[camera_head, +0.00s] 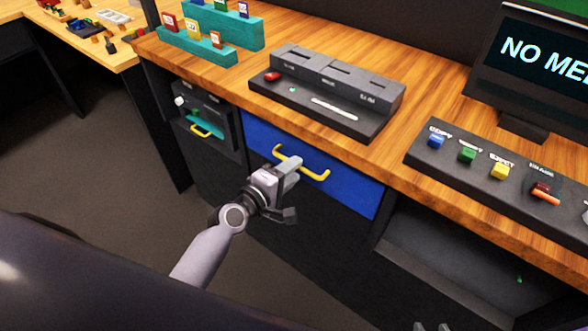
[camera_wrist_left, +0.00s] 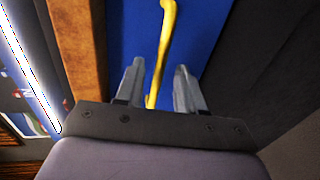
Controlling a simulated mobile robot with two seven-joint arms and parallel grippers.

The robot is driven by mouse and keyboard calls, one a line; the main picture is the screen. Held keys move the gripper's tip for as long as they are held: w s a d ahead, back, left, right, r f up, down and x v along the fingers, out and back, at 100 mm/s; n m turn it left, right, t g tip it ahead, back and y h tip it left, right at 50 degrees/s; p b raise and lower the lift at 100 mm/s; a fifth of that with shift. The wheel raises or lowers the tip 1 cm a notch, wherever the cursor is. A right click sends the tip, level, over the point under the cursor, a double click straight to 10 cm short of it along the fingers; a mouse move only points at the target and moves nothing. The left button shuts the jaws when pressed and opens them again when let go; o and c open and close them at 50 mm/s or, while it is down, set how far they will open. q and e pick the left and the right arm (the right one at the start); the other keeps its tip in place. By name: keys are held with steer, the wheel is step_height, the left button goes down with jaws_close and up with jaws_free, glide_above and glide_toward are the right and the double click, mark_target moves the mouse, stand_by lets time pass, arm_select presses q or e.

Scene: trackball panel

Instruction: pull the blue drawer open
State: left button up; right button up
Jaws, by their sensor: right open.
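The blue drawer (camera_head: 345,187) is under the wooden desktop, and its front looks flush with the cabinet. Its yellow bar handle (camera_head: 318,175) runs across the front. My left gripper (camera_head: 295,187) is in front of the drawer, with one finger overlapping the handle in the head view. In the left wrist view the open fingers stand on either side of the yellow handle (camera_wrist_left: 166,30), with gaps, against the blue front (camera_wrist_left: 200,30). Only the tips of my right gripper (camera_head: 432,326) show at the bottom edge of the head view; it is open, away from the drawer.
A dark compartment with a smaller yellow handle (camera_head: 207,132) is left of the drawer. A grey slotted console (camera_head: 330,88) and a button panel (camera_head: 490,180) stand on the wooden desktop (camera_head: 400,130). An open recess (camera_head: 450,260) is to the right. The floor in front is clear.

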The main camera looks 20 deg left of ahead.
arm_select(q)
steer(key=shift+w+d+f, duration=0.15)
steer(key=shift+w+d, duration=0.1)
steer(key=shift+w, duration=0.4)
jaws_close()
steer(key=shift+s, duration=0.1)
